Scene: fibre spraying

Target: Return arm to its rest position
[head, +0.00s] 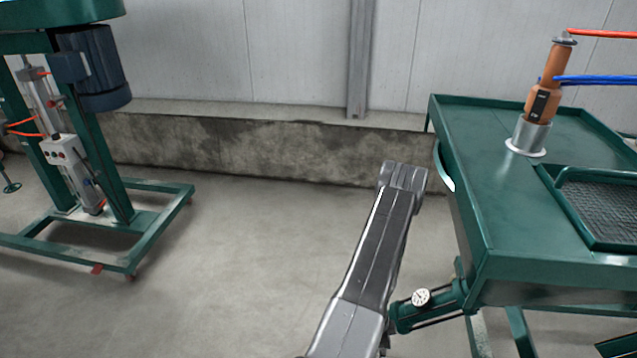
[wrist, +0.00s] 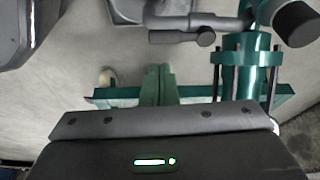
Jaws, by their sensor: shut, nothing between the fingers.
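My grey arm (head: 370,250) rises from the bottom centre of the head view, left of the green workbench, and its elbow end is near the wall's base. My gripper (wrist: 160,70) shows in the wrist view, with two greenish fingers side by side at the centre, shut and empty. Its dark housing with a small green light fills the bottom of that view. In the head view the gripper is hidden or out of frame.
A green workbench (head: 470,215) stands close at the right. It carries an orange spray tool (head: 548,85) in a metal holder (head: 528,136), with red and blue hoses, and a recessed mesh tray (head: 605,205). A green machine stand (head: 125,235) is at left. Floor between is clear.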

